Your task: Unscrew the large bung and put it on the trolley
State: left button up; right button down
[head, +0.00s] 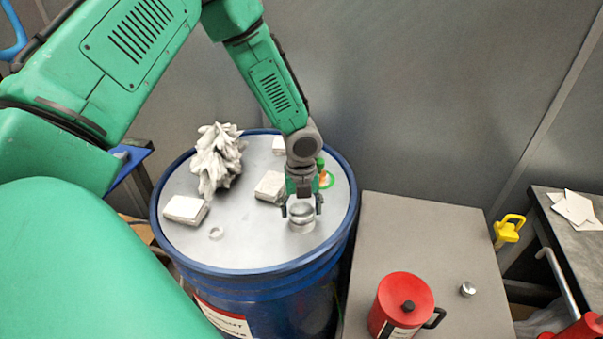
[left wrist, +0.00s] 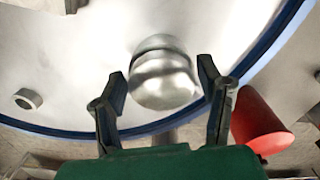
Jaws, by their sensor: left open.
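The large bung (head: 302,217) is a silvery metal cap on the grey lid of the blue drum (head: 256,268). In the left wrist view the bung (left wrist: 163,75) sits between and just beyond the fingertips. My left gripper (head: 301,206) points down over the bung with its fingers apart, one on each side. In the left wrist view the left gripper (left wrist: 162,85) is open, and I cannot tell whether a finger touches the bung. The trolley (head: 420,235) has a grey top to the right of the drum. My right gripper is not in view.
The drum lid also holds a crumpled white rag (head: 218,160), several pale blocks (head: 186,210), a small ring (head: 216,233) and a green and orange item (head: 326,178). A red can (head: 402,305) and a small metal cap (head: 467,289) stand on the trolley. Its back half is clear.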

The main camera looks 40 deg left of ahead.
pick_arm(q)
jog(key=c, duration=0.8)
jog(key=n, duration=0.4)
jog(key=shift+s+n, duration=0.15)
jog(key=shift+n, duration=0.15)
jog(key=shift+n, duration=0.5)
jog(key=n, duration=0.3)
jog(key=shift+s+n, duration=0.1)
jog(key=shift+n, duration=0.2)
jog(key=n, duration=0.2)
jog(key=shift+n, duration=0.4)
jog(key=shift+s+n, duration=0.1)
jog(key=shift+n, duration=0.8)
